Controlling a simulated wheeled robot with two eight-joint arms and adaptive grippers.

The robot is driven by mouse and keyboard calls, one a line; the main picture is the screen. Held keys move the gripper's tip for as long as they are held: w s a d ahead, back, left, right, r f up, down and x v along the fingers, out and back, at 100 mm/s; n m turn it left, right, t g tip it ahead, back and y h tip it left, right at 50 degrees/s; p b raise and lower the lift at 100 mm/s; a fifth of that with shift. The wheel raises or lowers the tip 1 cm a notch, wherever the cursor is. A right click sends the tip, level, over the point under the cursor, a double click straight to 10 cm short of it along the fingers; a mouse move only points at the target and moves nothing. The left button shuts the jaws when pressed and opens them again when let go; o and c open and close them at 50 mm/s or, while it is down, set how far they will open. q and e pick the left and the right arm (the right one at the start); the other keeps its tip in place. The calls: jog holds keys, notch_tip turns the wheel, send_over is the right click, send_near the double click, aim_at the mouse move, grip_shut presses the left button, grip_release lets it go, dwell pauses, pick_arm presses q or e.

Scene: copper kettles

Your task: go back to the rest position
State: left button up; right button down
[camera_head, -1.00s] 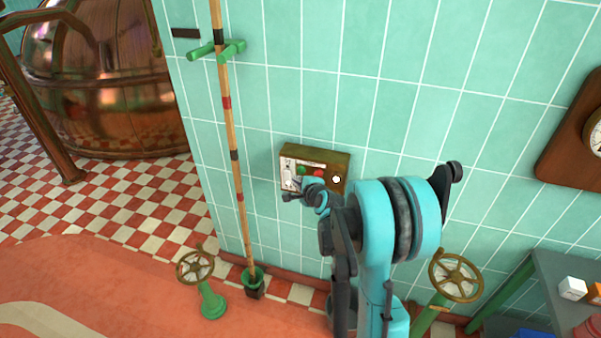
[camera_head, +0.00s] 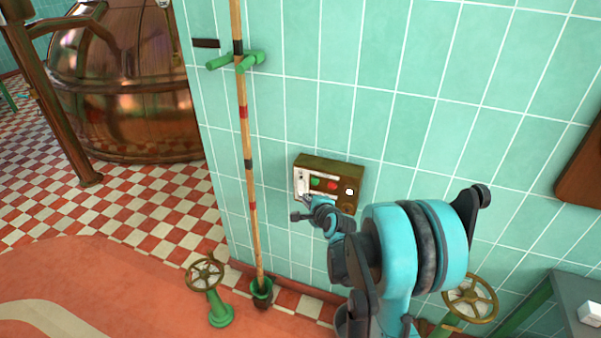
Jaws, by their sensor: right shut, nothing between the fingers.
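My right arm rises from the bottom of the head view, teal and dark grey. Its gripper (camera_head: 303,209) is shut and empty. In the picture it lies over the lower left part of a brass control box (camera_head: 328,168) on the tiled wall. The box has a green button (camera_head: 315,181), a red button (camera_head: 332,185), a white knob (camera_head: 349,192) and a pale switch plate (camera_head: 301,183) at its left. I cannot tell whether the gripper touches the box. My left gripper is not in view.
A banded wooden pole (camera_head: 246,135) stands in a green floor cup (camera_head: 262,290), held by a green bracket (camera_head: 250,62). Handwheels stand left (camera_head: 205,274) and right (camera_head: 470,299). A grey table (camera_head: 570,285) bears a white cube (camera_head: 590,314). A copper kettle (camera_head: 125,110) stands behind checkered floor.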

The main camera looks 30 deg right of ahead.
jog(key=s+a+r+n+g+y, duration=0.1)
jog(key=s+a+r+n+g, duration=0.15)
jog(key=s+a+n, duration=0.6)
jog(key=s+a+r+n+g+y, duration=0.2)
jog(key=s+a+r+n, duration=0.1)
jog(key=s+a+n, duration=0.55)
jog(key=s+a+f+n+g, duration=0.1)
jog(key=s+a+f+n, duration=0.1)
jog(key=s+n, duration=0.4)
jog(key=s+a, duration=0.1)
jog(key=s, duration=0.3)
jog(key=shift+a+f+n+h, duration=0.15)
jog(key=shift+n+h, duration=0.15)
jog(key=shift+h, duration=0.1)
